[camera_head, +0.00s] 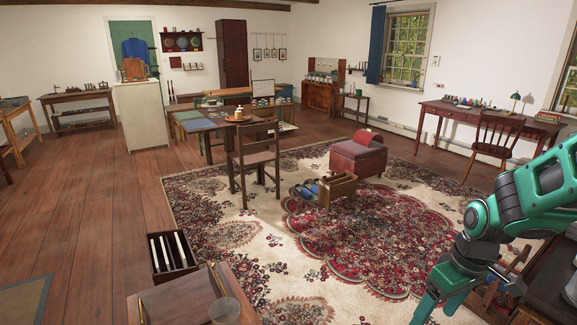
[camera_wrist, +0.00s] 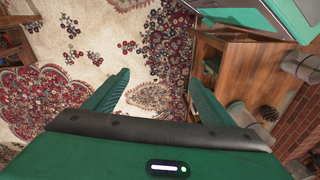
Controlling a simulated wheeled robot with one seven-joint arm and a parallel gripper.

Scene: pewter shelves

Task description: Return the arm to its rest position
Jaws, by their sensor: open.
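My green arm (camera_head: 500,215) reaches in from the right edge in the head view, bent, with its end low at the bottom right. My gripper (camera_wrist: 155,92) is open and empty in the wrist view, its two green fingers spread apart above the patterned rug (camera_wrist: 85,30). The rug also shows in the head view (camera_head: 235,235). Nothing is between the fingers. In the head view only part of the gripper shows, and the lower end of its finger is cut off by the bottom edge.
A wooden cabinet (camera_wrist: 235,75) stands close to the right of my gripper. A dark box with white rolls (camera_head: 172,262) and a wooden table (camera_head: 185,300) are at the lower left. A red chest (camera_head: 358,160) and a chair (camera_head: 252,160) stand mid-room.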

